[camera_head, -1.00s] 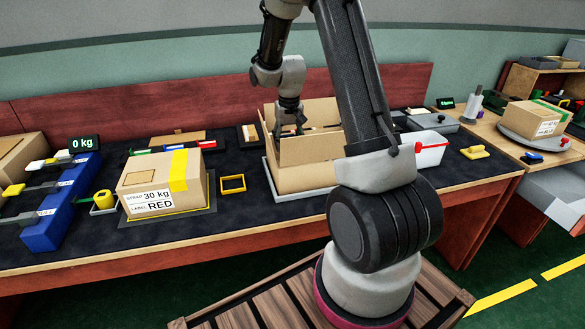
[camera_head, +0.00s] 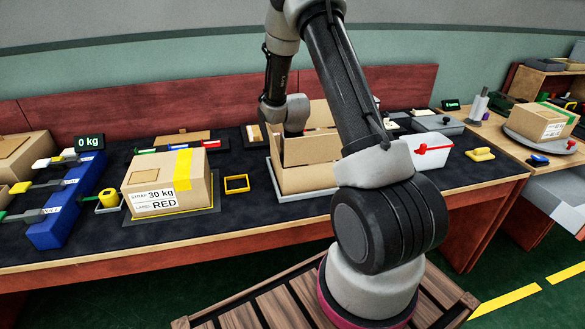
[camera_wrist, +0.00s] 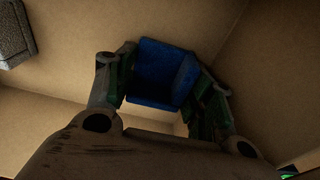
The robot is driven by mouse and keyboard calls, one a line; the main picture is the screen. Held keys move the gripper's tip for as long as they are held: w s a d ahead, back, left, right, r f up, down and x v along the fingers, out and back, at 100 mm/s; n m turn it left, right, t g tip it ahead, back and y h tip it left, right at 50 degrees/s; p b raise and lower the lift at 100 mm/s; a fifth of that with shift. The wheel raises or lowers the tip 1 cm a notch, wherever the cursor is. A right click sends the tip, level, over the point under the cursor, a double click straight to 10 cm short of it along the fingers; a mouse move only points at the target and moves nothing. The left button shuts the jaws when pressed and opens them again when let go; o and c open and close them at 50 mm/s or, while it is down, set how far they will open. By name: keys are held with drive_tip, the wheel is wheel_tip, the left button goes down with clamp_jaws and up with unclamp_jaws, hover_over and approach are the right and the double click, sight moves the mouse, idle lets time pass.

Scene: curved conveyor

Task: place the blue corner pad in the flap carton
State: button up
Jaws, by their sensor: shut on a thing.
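The blue corner pad (camera_wrist: 162,72) is between the fingers of my gripper (camera_wrist: 165,88) in the wrist view, and the gripper is shut on it. Brown cardboard walls surround the gripper and pad in that view. In the head view the flap carton (camera_head: 308,178) stands open on the bench, partly behind my arm. My wrist reaches down into its open top. The fingers and the pad are hidden there by the carton's walls. I cannot tell whether the pad touches the carton's floor.
A strapped box (camera_head: 150,190) labelled 30 kg and RED stands left of the carton, with a yellow frame (camera_head: 236,184) between them. A white bin (camera_head: 432,158) with a red handle is right of the carton. A blue rack (camera_head: 62,215) is at far left.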

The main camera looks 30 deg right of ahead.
drive_tip(key=o, duration=0.4)
drive_tip(key=shift+f, duration=0.1)
drive_tip(key=s+a+r, duration=0.1)
drive_tip(key=s+r, duration=0.2)
drive_tip(key=r, duration=0.7)
drive_tip(key=s+a+r, duration=0.1)
drive_tip(key=s+r, duration=0.2)
drive_tip(key=r, duration=0.8)
drive_tip(key=s+a+r+n+t, duration=0.1)
drive_tip(key=s+r, duration=0.3)
drive_tip(key=s, duration=0.4)
drive_tip(key=s+a+r+n+t, duration=0.1)
drive_tip(key=s+r, duration=0.3)
drive_tip(key=s, duration=0.4)
drive_tip(key=s+a+r+n, duration=0.1)
drive_tip(key=s+a+r, duration=0.2)
drive_tip(key=s, duration=0.6)
drive_tip(key=shift+a+r+t, duration=0.1)
drive_tip(key=shift+r+t, duration=0.3)
drive_tip(key=shift+r, duration=0.5)
